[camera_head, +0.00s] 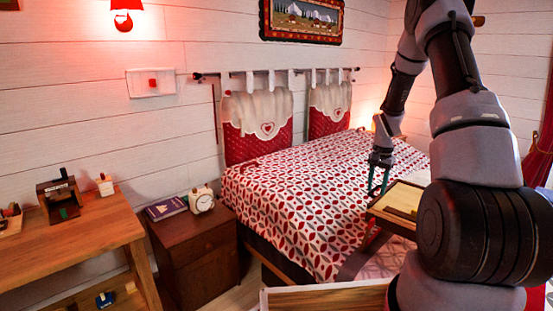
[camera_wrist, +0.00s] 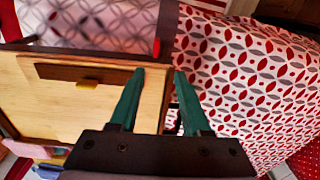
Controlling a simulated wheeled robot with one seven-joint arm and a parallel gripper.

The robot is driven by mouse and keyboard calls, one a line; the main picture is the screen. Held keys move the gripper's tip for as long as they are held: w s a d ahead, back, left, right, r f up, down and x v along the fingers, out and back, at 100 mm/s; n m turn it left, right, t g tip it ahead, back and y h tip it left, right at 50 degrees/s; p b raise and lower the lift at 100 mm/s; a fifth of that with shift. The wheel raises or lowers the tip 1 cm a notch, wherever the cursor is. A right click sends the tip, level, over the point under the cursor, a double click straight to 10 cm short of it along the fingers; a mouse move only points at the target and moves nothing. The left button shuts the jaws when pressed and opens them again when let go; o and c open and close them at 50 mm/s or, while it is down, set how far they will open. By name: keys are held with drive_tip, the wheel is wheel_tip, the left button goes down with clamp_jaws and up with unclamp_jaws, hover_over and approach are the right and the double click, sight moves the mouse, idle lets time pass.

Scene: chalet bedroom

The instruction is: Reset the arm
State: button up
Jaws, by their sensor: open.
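My arm rises at the right of the head view, bends at the top and reaches down toward the bed. My gripper (camera_head: 379,181) hangs with its green fingers pointing down, in front of the patterned bed (camera_head: 300,195) in that view. In the wrist view my gripper (camera_wrist: 156,75) shows two green fingers apart with nothing between them. A light wooden tray-like surface (camera_head: 402,199) is close to the gripper in the head view. In the wrist view the wooden surface (camera_wrist: 60,105), with a dark strip and a small yellow piece, lies beyond the left finger.
A dark nightstand (camera_head: 200,262) with a book (camera_head: 166,208) and a white clock (camera_head: 202,200) stands left of the bed. A wooden desk (camera_head: 95,238) with small items is at the far left. A light-edged wooden surface (camera_head: 330,298) is at the bottom front.

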drive_tip(key=s+a+r+n+t, duration=0.1)
drive_tip(key=s+a+r, duration=0.2)
drive_tip(key=r, duration=0.5)
drive_tip(key=s+a+r+t, duration=0.1)
drive_tip(key=s+a+r, duration=0.2)
drive_tip(key=r, duration=0.5)
drive_tip(key=s+a+r+n+t, duration=0.1)
drive_tip(key=s+a+r, duration=0.15)
drive_tip(key=r, duration=0.65)
drive_tip(key=s+a+r+n+t, duration=0.1)
drive_tip(key=s+a+r, duration=0.2)
drive_tip(key=s, duration=0.4)
drive_tip(key=s+a+r+n+t+y, duration=0.1)
drive_tip(key=s+a+r, duration=0.2)
drive_tip(key=s, duration=0.3)
drive_tip(key=s+a+r+n+t+y, duration=0.1)
drive_tip(key=s+a+r, duration=0.2)
drive_tip(key=s+r, duration=0.2)
drive_tip(key=s, duration=0.2)
drive_tip(key=shift+s+t, duration=0.3)
drive_tip(key=shift+t, duration=0.1)
